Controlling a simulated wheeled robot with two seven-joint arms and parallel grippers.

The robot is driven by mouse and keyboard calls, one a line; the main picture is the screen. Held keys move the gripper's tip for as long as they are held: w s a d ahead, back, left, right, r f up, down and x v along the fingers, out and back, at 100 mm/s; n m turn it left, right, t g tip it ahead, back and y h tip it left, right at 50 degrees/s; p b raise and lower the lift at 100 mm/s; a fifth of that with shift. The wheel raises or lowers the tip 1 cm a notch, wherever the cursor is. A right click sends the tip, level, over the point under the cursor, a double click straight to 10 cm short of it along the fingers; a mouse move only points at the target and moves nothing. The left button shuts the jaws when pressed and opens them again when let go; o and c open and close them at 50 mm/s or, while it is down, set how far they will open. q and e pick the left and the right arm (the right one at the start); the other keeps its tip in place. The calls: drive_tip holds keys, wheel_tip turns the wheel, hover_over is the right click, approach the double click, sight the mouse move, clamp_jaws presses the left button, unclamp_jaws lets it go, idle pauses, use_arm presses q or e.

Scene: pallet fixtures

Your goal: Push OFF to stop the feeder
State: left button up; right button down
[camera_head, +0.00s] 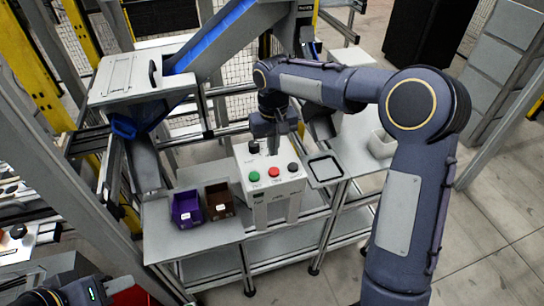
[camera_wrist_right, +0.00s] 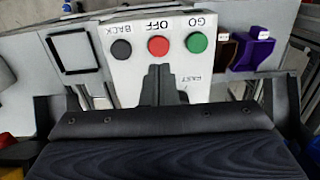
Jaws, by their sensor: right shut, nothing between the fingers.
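The control box (camera_head: 266,192) stands on the grey table, with a green button (camera_head: 254,176), a red button (camera_head: 274,172) and a black button (camera_head: 292,167) on its sloped face. In the right wrist view the red button (camera_wrist_right: 158,46) is labelled OFF, between black BACK (camera_wrist_right: 121,49) and green GO (camera_wrist_right: 197,43). My right gripper (camera_head: 273,150) is shut and empty over the panel. Its fingertips (camera_wrist_right: 158,70) appear just below the red button in the wrist view; I cannot tell whether they touch the panel. My left gripper (camera_head: 75,292) is partly visible at the bottom left, its fingers unclear.
A black knob (camera_head: 253,147) is on the box's upper left. A purple bin (camera_head: 187,209) and a brown bin (camera_head: 219,201) stand left of the box. A black-rimmed tray (camera_head: 324,168) lies to its right. The feeder chute (camera_head: 205,45) rises behind.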

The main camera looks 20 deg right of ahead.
wheel_tip(320, 180, up, 7)
drive_tip(key=shift+w, duration=0.25)
drive_tip(key=shift+d+r, duration=0.1)
drive_tip(key=shift+d, duration=0.05)
idle(0.4)
drive_tip(key=s+d+r+t+y, duration=0.1)
drive_tip(key=s+d+t, duration=0.15)
drive_tip(key=s, duration=0.55)
drive_tip(key=s+d+r+t+y, duration=0.15)
drive_tip(key=s+d, duration=0.25)
drive_tip(key=s, duration=0.4)
drive_tip(key=s+a+f+m+t, duration=0.1)
drive_tip(key=s+f, duration=0.2)
drive_tip(key=s, duration=0.3)
drive_tip(key=s+a+f+m+t+y, duration=0.1)
drive_tip(key=s+f, duration=0.2)
drive_tip(key=s, duration=0.4)
drive_tip(key=shift+f, duration=0.4)
